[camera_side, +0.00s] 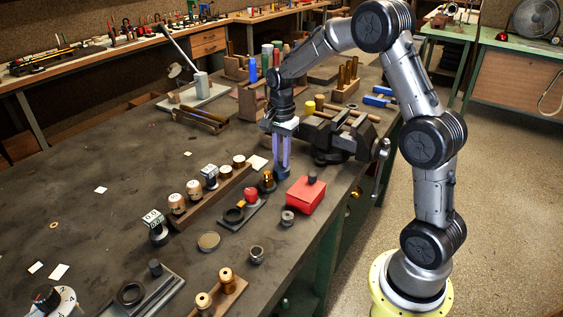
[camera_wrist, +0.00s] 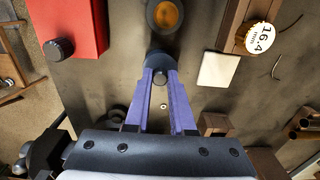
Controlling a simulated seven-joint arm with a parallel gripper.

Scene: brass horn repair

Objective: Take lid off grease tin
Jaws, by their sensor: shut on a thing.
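The grease tin (camera_side: 267,183) is a small dark round pot on the bench. It is open at the top, and amber grease shows inside it in the wrist view (camera_wrist: 165,14). Its lid (camera_wrist: 152,58) is a dark blue-grey disc with a small knob. My gripper (camera_wrist: 160,76), with purple fingers, is shut on the lid's knob. In the side view my gripper (camera_side: 283,165) points down and holds the lid (camera_side: 283,173) just right of the tin, apart from it. I cannot tell whether the lid touches the bench. The fingers partly hide the lid.
A red box (camera_side: 305,195) with a dark knob stands close by on the right. A wooden rack (camera_side: 224,188) of round-topped pieces and a white card (camera_side: 257,162) lie left of the tin. A vise (camera_side: 335,135) stands behind. The bench's right edge is near.

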